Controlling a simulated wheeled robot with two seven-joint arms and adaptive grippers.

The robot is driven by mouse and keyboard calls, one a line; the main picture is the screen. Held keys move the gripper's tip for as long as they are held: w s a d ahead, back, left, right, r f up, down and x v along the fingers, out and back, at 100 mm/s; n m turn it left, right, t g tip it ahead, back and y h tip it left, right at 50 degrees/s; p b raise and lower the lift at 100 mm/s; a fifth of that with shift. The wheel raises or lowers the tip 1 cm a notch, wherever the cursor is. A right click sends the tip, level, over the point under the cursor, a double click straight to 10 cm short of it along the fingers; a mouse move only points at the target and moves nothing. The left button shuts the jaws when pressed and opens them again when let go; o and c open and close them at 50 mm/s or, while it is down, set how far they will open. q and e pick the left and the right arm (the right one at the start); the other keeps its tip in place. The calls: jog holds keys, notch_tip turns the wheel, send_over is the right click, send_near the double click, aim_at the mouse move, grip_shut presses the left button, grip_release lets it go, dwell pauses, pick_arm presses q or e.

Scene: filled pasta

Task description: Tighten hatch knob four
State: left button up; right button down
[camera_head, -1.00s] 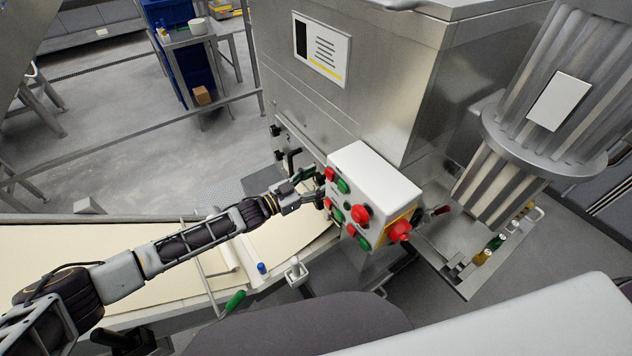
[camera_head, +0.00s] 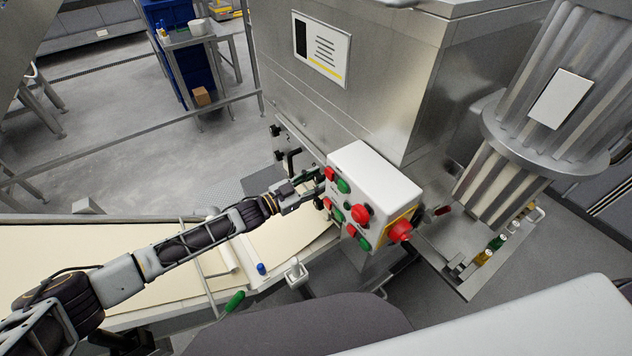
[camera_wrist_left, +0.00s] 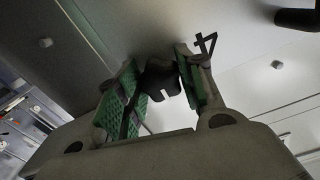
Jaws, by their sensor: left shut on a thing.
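My left gripper (camera_head: 314,186) reaches the lower edge of the steel machine housing (camera_head: 350,100), just left of the control box. In the left wrist view its green-padded fingers (camera_wrist_left: 158,82) are shut on a black lobed hatch knob (camera_wrist_left: 160,76) with a pale mark. In the head view this knob is hidden by the gripper and the box. Other black knobs (camera_head: 276,131) sit along the housing's left edge, with a black handle (camera_head: 290,160) near them. My right gripper is not in view.
The white control box (camera_head: 375,172) with red and green buttons stands close to the right of the gripper. A conveyor with a pale dough sheet (camera_head: 120,255) runs below my left arm. A ribbed steel motor (camera_head: 545,110) stands at the right.

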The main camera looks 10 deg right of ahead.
pick_arm(q)
jog(key=o, duration=1)
jog(key=shift+a, duration=0.1)
jog(key=shift+v, duration=5.95)
jog(key=shift+f, duration=0.1)
jog(key=shift+w, duration=0.1)
